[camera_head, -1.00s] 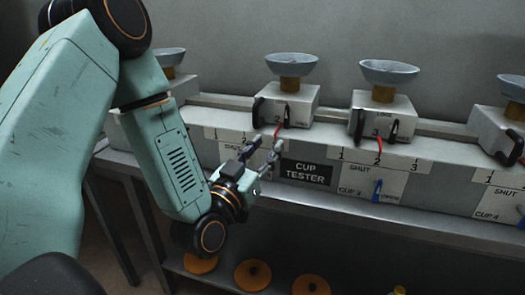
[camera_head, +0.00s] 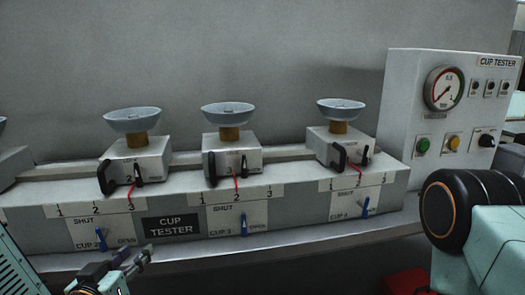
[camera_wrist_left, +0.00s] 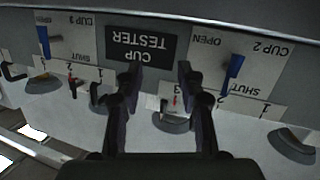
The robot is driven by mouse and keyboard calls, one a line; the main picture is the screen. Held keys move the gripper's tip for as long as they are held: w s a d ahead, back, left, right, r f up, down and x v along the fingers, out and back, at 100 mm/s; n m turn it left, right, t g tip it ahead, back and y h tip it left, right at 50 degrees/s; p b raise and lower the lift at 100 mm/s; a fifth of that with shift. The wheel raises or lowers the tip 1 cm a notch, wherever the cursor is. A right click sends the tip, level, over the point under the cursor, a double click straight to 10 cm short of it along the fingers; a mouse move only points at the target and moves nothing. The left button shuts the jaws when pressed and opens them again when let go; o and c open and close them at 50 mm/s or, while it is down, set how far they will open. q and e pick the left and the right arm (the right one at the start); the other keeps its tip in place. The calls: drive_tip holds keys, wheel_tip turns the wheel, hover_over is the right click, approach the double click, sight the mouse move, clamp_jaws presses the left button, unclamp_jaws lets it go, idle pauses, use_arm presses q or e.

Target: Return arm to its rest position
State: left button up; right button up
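My left gripper (camera_head: 118,268) is at the lower left of the head view, in front of the grey cup tester bench (camera_head: 300,218). In the left wrist view my left gripper (camera_wrist_left: 160,76) has its two dark fingers apart with nothing between them. The black CUP TESTER label (camera_head: 172,226) is just beyond it, and also shows upside down in the left wrist view (camera_wrist_left: 141,45). My right arm (camera_head: 478,235) shows at the right edge as a mint link and a black joint. Its gripper is not seen.
Three cup stations with grey-blue bowls (camera_head: 228,113) stand on the bench, with blue levers (camera_head: 243,223) on its front. A control box with a gauge (camera_head: 444,88) stands at the right. A red object (camera_head: 408,283) is low at the right. Space before the bench's middle looks clear.

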use_arm(q)
drive_tip(key=s+d+f+g, duration=0.2)
drive_tip(key=s+f+g, duration=0.3)
drive_tip(key=s+f, duration=0.3)
drive_tip(key=s+d+f+g, duration=0.2)
drive_tip(key=s+f+g, duration=0.25)
drive_tip(key=f, duration=0.55)
drive_tip(key=s+f+g, duration=0.3)
drive_tip(key=s+f, duration=0.1)
drive_tip(key=s, duration=0.5)
drive_tip(key=s+f+m+g, duration=0.1)
drive_tip(key=s+f+g, duration=0.2)
drive_tip(key=s, duration=0.6)
drive_tip(key=shift+s+d+f, duration=0.3)
drive_tip(key=shift+s+f, duration=0.05)
drive_tip(key=shift+f, duration=0.6)
